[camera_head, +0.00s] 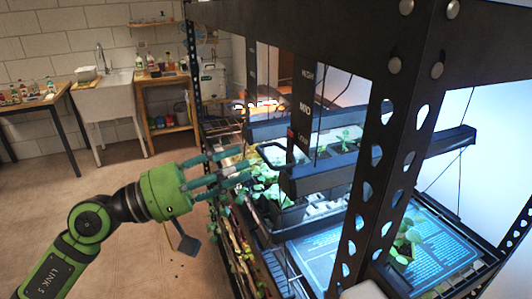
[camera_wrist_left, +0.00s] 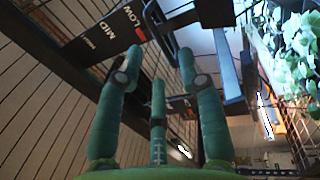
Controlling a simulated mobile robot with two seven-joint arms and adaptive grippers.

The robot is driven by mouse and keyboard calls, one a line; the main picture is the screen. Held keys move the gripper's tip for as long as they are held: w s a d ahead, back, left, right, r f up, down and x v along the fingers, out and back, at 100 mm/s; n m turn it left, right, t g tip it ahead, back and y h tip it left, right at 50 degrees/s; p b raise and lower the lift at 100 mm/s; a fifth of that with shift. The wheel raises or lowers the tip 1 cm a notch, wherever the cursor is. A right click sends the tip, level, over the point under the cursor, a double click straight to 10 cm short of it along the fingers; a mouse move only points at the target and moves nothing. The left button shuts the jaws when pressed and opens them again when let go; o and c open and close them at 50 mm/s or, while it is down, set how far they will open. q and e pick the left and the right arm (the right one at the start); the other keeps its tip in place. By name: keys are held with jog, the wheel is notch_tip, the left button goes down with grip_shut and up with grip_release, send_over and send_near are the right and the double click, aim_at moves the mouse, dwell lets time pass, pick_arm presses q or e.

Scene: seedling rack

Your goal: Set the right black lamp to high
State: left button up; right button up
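The near black lamp (camera_head: 385,160) hangs as a long bar across the rack, with a black loop handle (camera_head: 271,154) at its left end. It hangs about level with the LOW mark on a black post scale (camera_head: 305,105) lettered HIGH, MID and LOW. A second black lamp (camera_head: 310,122) hangs farther back. My left gripper (camera_head: 250,167) has its green fingers spread, with tips just short of the handle. The wrist view shows the fingers (camera_wrist_left: 160,62) apart and empty, with the handle (camera_wrist_left: 158,22) just beyond them. My right gripper is out of view.
A perforated black rack post (camera_head: 375,170) stands in front of the lamp. Leafy seedlings (camera_head: 262,185) sit below the handle, and a lit blue tray (camera_head: 335,252) lies lower right. A sink (camera_head: 110,95) and tables stand far left. The floor left of the rack is open.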

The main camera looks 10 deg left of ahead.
aim_at(263, 157)
pick_arm(q)
jog(key=p+x, duration=0.4)
jog(key=x, duration=0.2)
jog(key=shift+f, duration=0.1)
grip_shut()
